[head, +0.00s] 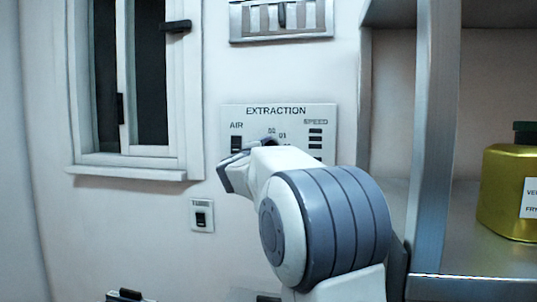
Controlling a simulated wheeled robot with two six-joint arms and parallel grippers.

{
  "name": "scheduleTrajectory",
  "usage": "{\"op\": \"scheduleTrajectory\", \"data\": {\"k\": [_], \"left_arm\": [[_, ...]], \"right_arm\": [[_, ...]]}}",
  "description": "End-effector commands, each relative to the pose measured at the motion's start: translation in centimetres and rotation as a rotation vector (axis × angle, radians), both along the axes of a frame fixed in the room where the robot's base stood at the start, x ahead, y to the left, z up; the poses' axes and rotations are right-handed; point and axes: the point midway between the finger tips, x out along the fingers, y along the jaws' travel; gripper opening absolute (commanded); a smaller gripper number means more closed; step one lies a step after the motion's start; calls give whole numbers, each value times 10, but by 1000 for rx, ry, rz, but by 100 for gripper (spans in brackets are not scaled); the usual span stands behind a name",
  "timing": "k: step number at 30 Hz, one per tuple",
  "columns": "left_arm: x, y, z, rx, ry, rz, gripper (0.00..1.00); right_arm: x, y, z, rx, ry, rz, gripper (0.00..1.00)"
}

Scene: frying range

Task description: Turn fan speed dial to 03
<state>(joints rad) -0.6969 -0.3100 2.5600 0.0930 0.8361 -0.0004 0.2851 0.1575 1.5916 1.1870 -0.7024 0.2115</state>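The extraction panel (229,115) is on the white wall at the middle of the head view. It has an AIR switch (237,144) at left and a column of dark SPEED bars (316,140) at right. Small number marks, seemingly 00 and 01, show at its middle. The dial below them is mostly or wholly hidden behind my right gripper (240,165), so its setting cannot be read. The gripper is in front of the panel's lower left part. Its wrist hides much of the fingers, and I cannot tell whether they touch the dial. My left gripper is not seen.
A window (140,80) is at left, with a small switch (202,215) below the panel. A slotted metal vent (281,18) is above. At right, a metal shelf upright (436,140) stands close to my arm, and a gold container (508,190) sits on the shelf.

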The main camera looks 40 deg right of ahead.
Motion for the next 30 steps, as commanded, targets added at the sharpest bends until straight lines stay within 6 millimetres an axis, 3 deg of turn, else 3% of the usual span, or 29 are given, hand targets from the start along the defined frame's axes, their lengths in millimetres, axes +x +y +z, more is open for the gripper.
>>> {"op": "scheduleTrajectory", "data": {"k": [12, 29, 30], "left_arm": [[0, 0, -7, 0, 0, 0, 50], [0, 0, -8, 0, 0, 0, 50], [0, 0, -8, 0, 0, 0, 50]], "right_arm": [[1, 1, -1, 127, -146, 1, 1], [1, 0, -1, 146, -168, -1, 1], [1, 0, -1, 146, -168, -1, 68]]}}
